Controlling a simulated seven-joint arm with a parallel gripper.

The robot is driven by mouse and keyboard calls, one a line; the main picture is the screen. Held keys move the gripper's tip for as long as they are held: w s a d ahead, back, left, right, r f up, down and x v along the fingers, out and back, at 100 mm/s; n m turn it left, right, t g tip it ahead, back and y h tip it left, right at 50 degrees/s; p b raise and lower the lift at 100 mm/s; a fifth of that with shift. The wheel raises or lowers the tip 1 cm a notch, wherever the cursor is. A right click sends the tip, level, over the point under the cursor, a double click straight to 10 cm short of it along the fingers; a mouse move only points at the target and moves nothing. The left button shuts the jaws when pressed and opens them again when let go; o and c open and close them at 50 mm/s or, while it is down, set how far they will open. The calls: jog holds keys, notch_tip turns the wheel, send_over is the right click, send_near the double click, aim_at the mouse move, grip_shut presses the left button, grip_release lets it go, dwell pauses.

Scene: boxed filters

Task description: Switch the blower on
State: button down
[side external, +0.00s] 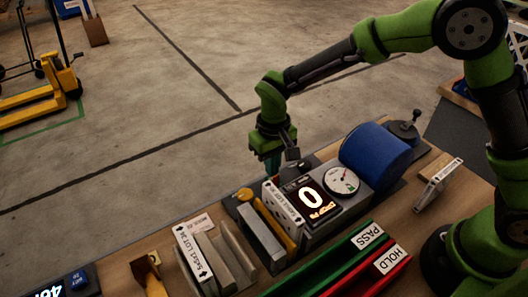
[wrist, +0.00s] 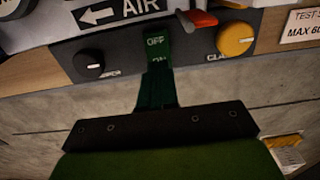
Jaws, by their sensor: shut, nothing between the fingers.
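The control panel shows in the wrist view with a dark green plate (wrist: 156,42) marked OFF above and what looks like ON below. A red-orange lever (wrist: 203,18) sticks out just right of the plate. My gripper (wrist: 157,72) is shut and empty, its fingertips at the plate's lower part, partly covering the ON mark; whether they touch it I cannot tell. In the side view my gripper (side external: 272,160) is low behind the display unit, and the panel face is hidden. The display (side external: 311,199) reads 0, beside a round gauge (side external: 341,180).
A black knob (wrist: 90,64) is left of the plate and a yellow knob (wrist: 235,39) right of it. A blue cylinder (side external: 376,153) stands right of the gauge. Boxed filters (side external: 192,255) and green PASS and red HOLD trays (side external: 390,262) are in front. Open floor lies behind the bench.

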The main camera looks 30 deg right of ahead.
aim_at(275, 180)
jog(key=shift+f, duration=0.85)
jog(key=shift+r, duration=3.6)
jog(key=shift+f, duration=0.1)
jog(key=shift+s+d+f, duration=0.1)
jog(key=shift+s+f, duration=0.25)
jog(key=shift+s, duration=0.2)
jog(key=s+d+r+m+t+y, duration=0.2)
jog(key=s+d+r+m+t, duration=0.2)
jog(key=s+d+r, duration=1.1)
jog(key=s+d+t, duration=0.1)
jog(key=t, duration=0.2)
jog(key=shift+r, duration=0.2)
